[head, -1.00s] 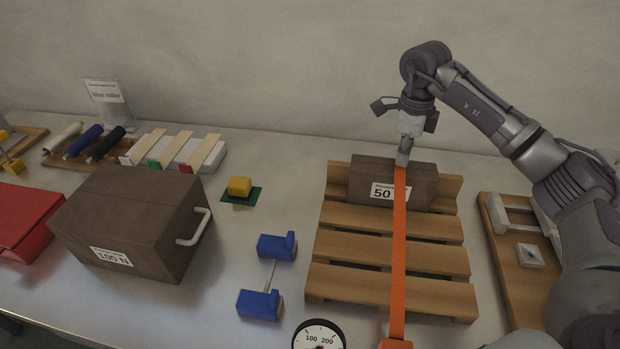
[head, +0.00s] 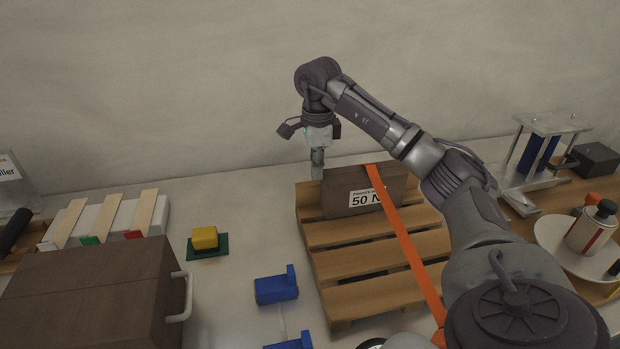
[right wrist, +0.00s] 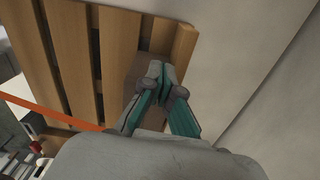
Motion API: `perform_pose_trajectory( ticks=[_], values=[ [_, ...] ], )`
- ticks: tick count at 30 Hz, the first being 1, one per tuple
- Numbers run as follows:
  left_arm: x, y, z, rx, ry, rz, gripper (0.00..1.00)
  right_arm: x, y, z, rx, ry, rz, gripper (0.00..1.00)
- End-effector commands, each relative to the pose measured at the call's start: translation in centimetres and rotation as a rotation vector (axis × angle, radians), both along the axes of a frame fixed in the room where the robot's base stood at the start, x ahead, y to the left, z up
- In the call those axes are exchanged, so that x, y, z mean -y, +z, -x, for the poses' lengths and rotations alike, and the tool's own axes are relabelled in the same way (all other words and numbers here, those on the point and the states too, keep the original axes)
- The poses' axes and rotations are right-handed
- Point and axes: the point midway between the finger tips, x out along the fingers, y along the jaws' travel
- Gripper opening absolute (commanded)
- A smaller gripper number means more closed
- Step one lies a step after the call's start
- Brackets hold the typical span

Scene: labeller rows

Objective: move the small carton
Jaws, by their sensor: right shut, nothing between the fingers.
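The small carton (head: 345,199) is a brown box with a white "50 N" label, standing upright at the back of a wooden pallet (head: 375,258). An orange strap (head: 403,243) runs over its top and down toward the front right. My right gripper (head: 317,172) points down at the carton's left end, shut and empty. I cannot tell whether it touches the carton. In the right wrist view its fingertips (right wrist: 163,72) are together, with the carton partly hidden behind them. My left gripper is out of view.
A larger brown box (head: 90,290) with a metal handle stands at the left front. A yellow block (head: 204,238) on a green pad and blue brackets (head: 276,287) lie between it and the pallet. A board with a round plate (head: 560,245) and a metal stand (head: 540,150) are at the right.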

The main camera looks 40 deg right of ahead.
Motion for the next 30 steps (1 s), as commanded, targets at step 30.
perform_pose_trajectory(
  ticks=[30],
  values=[
    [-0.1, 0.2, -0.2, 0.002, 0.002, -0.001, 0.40, 0.6, -8.2, 0.4, -0.001, -0.002, 0.002, 0.00]
  ],
)
